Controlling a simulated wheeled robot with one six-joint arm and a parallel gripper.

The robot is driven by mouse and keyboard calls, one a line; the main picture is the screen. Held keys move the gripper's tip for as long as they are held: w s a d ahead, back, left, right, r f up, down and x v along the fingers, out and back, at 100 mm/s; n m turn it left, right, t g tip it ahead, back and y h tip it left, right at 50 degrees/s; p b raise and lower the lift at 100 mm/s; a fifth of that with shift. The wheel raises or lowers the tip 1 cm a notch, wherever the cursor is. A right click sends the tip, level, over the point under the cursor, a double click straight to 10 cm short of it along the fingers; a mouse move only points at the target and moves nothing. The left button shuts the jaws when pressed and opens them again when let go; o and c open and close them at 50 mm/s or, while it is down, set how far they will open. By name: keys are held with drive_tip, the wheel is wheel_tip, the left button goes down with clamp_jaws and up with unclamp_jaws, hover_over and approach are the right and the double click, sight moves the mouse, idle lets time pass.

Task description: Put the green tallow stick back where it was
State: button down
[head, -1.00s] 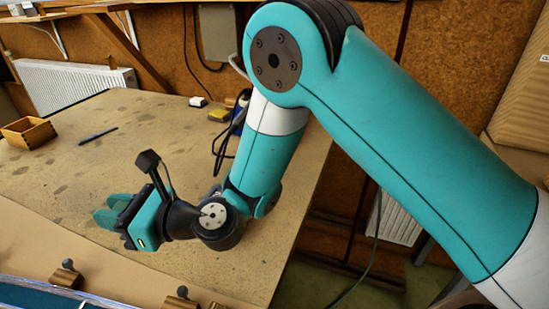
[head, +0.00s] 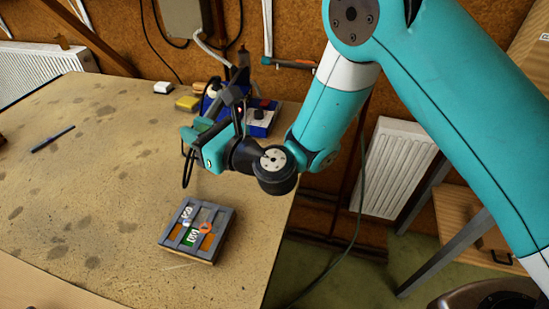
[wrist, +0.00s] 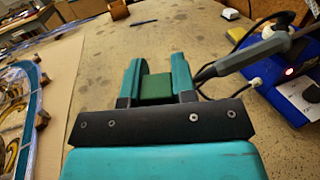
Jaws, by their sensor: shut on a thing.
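The green tallow stick (wrist: 156,88) shows in the wrist view as a dark green block between the two teal fingers of my gripper (wrist: 158,75). The gripper is shut on it, with a finger against each side. In the head view my gripper (head: 193,136) is over the right part of the table, pointing left, and the stick cannot be made out there. The bench below the gripper is partly hidden by it.
A grey divided tray (head: 166,243) with labelled items lies near the table's right edge. A yellow block (head: 187,103), a white block (head: 163,87) and a blue soldering station (head: 262,118) with cables stand behind. A blue pen (head: 52,138) lies left. The middle is clear.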

drive_tip(key=w+d+r+m+t+h+p, duration=0.65)
drive_tip(key=w+d+p, duration=0.2)
drive_tip(key=d, duration=0.25)
drive_tip(key=shift+n+g+h, duration=0.35)
drive_tip(key=shift+h, duration=0.1)
drive_tip(key=shift+s+d+f+b, duration=0.1)
drive_tip(key=shift+s+f+b, duration=0.1)
drive_tip(key=shift+f+b, duration=4.25)
drive_tip(key=shift+s+d+f+b, duration=0.1)
drive_tip(key=shift+s+f+b, duration=0.05)
drive_tip(key=shift+f+b, duration=4.25)
drive_tip(key=shift+f+p, duration=0.7)
drive_tip(key=shift+f, duration=0.1)
drive_tip(key=shift+f, duration=0.15)
drive_tip(key=c, duration=0.9)
unclamp_jaws()
drive_tip(key=shift+c, duration=0.2)
